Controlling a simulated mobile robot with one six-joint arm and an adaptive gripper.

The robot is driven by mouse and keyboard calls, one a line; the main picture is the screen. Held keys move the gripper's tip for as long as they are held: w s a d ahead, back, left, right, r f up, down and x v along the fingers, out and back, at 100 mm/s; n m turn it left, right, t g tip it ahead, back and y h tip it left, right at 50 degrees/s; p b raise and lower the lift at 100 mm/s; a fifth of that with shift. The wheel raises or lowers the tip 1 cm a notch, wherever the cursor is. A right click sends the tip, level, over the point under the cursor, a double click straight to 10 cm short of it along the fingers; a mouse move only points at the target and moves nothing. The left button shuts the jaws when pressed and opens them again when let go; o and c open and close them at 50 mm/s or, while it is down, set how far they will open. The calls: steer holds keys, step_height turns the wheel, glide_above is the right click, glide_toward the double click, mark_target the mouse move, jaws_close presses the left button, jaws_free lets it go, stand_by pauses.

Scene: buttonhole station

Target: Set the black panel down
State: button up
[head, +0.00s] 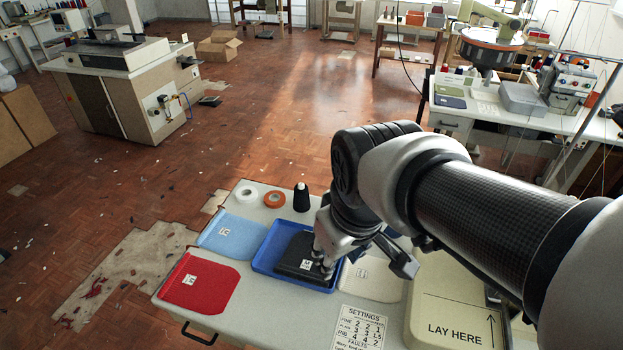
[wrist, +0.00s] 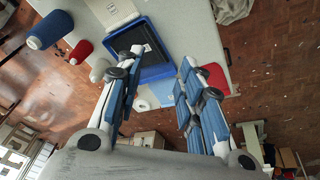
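The black panel (head: 296,252) lies in the shallow blue tray (head: 262,262) on the near table, its white label facing up. It also shows in the wrist view (wrist: 151,38), inside the blue tray (wrist: 157,72). My gripper (head: 324,263) is low over the panel's right side in the head view. In the wrist view my gripper (wrist: 161,60) has its two fingers spread well apart, with a clear gap and nothing clamped between them. The left finger hides part of the panel and tray there. Whether a fingertip touches the panel is unclear.
A light blue panel (head: 233,233) and a red panel (head: 199,285) lie left of the tray. A cream panel (head: 372,279) lies right of it. Tape rolls and a black thread cone (head: 301,197) stand behind. A "LAY HERE" board (head: 455,310) is at right.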

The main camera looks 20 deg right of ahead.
steer(key=s+m+t, duration=0.1)
steer(key=s+m, duration=0.2)
steer(key=s, duration=0.5)
steer(key=shift+d+r, duration=0.25)
steer(key=shift+r, duration=0.2)
stand_by(0.6)
